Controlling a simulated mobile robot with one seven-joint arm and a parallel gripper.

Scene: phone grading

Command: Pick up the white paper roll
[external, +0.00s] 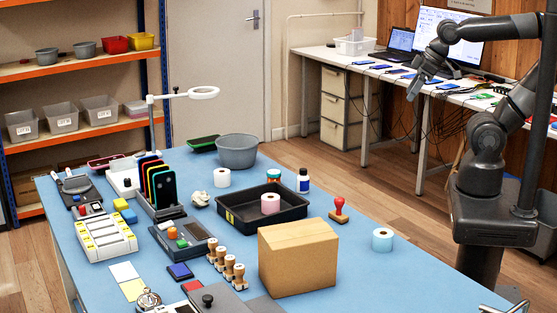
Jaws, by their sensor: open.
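A white paper roll (222,177) stands on the blue table (345,288), just in front of the grey bowl and left of the black tray. A pink roll (270,203) stands inside the black tray (290,223). A light blue roll (382,240) stands near the table's right edge. My gripper (412,93) is open and empty, raised at the upper right, well away from the white roll and beyond the table's right edge.
A cardboard box (298,256) stands at the table's front right. A grey bowl (237,151), small bottles (302,181), a red-handled stamp (339,210), a phone rack (160,190) and a ring lamp (202,92) are around the roll. Bare tabletop lies at the right.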

